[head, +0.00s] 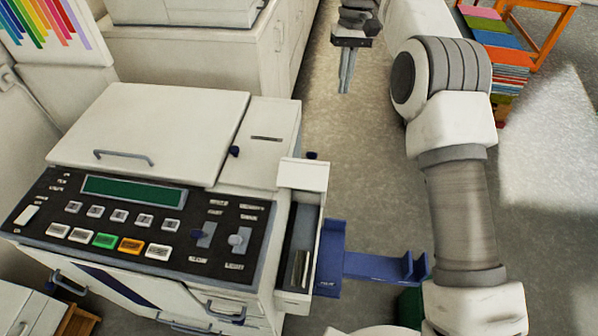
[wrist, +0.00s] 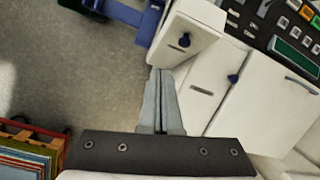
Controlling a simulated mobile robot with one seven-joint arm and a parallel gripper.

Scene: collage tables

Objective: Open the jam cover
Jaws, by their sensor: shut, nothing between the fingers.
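The copier (head: 270,150) stands at the left in the head view, with a large white top cover (head: 150,125) lying flat. That cover has a grey handle (head: 125,157) and a dark blue knob at its right edge. A smaller white block (head: 303,174) with another dark blue knob sits at the copier's right side. I cannot tell which part is the jam cover. My gripper (head: 344,90) is shut and empty, pointing down over the floor beyond the copier. In the wrist view, its fingers (wrist: 160,72) lie together, with the white block (wrist: 190,25) beyond their tips in the picture.
A blue tray (head: 335,255) sticks out from the copier's right side, over the floor. A white cabinet (head: 210,55) stands behind the copier. A stack of coloured sheets (head: 505,68) is at the upper right. Grey floor (head: 350,160) lies open between copier and arm.

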